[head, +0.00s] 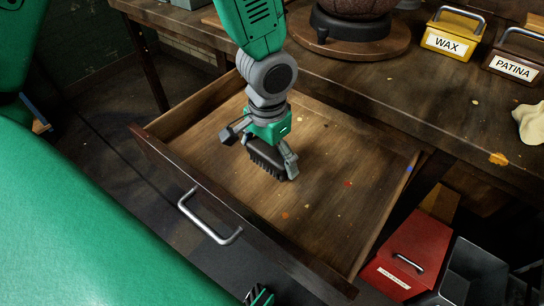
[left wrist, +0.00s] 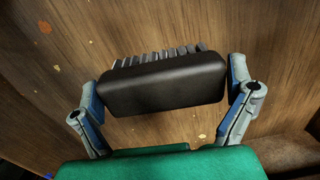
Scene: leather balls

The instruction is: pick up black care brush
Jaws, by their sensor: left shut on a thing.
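The black care brush (head: 267,158) is in the open wooden drawer (head: 330,200), with its dark bristles facing the drawer's front. My left gripper (head: 262,152) reaches down into the drawer and is shut on the brush, one finger at each end. In the left wrist view the brush's smooth black back (left wrist: 163,84) fills the space between the two fingers, and its bristles show along the far side. I cannot tell whether the brush touches the drawer floor.
The drawer front with its metal handle (head: 210,218) stands nearest me. The workbench (head: 420,95) behind holds a yellow WAX box (head: 452,38), a PATINA box (head: 514,66) and a round wooden board (head: 345,45). A red box (head: 408,255) stands below right. Paint spots mark the otherwise bare drawer floor.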

